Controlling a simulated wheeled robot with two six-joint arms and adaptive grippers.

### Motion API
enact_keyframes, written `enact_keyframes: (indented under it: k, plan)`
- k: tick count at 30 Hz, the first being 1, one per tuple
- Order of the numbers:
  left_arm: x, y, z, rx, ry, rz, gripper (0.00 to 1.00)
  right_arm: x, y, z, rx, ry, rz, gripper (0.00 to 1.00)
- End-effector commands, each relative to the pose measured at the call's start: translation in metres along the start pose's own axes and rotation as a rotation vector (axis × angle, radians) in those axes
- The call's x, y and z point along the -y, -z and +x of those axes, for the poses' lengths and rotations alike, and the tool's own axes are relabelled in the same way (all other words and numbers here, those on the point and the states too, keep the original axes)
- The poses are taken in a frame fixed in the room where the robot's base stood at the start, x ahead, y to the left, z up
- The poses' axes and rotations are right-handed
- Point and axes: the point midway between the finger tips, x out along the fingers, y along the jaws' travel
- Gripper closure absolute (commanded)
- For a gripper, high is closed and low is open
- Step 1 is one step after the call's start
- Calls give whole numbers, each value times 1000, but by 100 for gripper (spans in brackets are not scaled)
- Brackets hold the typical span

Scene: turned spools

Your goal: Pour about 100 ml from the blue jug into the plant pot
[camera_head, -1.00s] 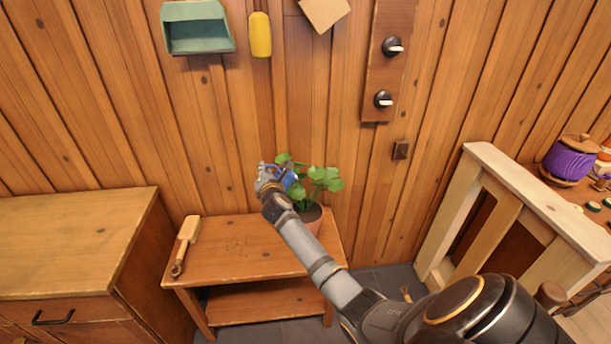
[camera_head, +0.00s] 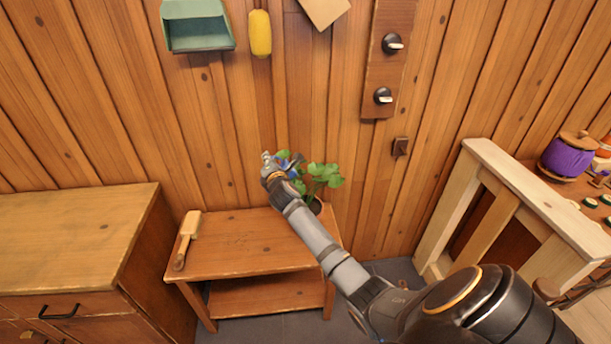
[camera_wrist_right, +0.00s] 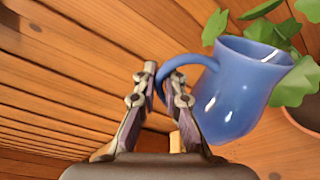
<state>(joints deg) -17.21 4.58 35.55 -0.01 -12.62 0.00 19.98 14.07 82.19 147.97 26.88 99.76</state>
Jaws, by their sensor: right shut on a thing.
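The blue jug (camera_wrist_right: 240,88) shows large in the right wrist view, with its handle between the fingers of my right gripper (camera_wrist_right: 156,88). The gripper is shut on the handle. The jug is tilted, its mouth toward the green leaves of the plant. In the head view my right gripper (camera_head: 270,163) and a little of the jug (camera_head: 290,166) are beside the plant, above the small table. The plant pot (camera_head: 316,207) stands at the table's right end, partly hidden by my right arm. Its edge also shows in the right wrist view (camera_wrist_right: 303,138). No stream of water shows. My left gripper is not in view.
A wooden brush-like tool (camera_head: 187,237) lies on the small table (camera_head: 245,250). A cabinet (camera_head: 75,235) stands at left, a pale wooden frame (camera_head: 525,195) at right. The plank wall is close behind the plant. The table's middle is clear.

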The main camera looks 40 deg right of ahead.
Motion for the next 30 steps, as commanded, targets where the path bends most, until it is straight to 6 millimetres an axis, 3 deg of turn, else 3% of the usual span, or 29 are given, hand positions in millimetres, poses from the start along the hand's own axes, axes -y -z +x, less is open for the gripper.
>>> enact_keyframes:
  k: [30]
  plan:
    - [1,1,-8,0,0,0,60,-5,-17,-1,-16,-7,129,100]
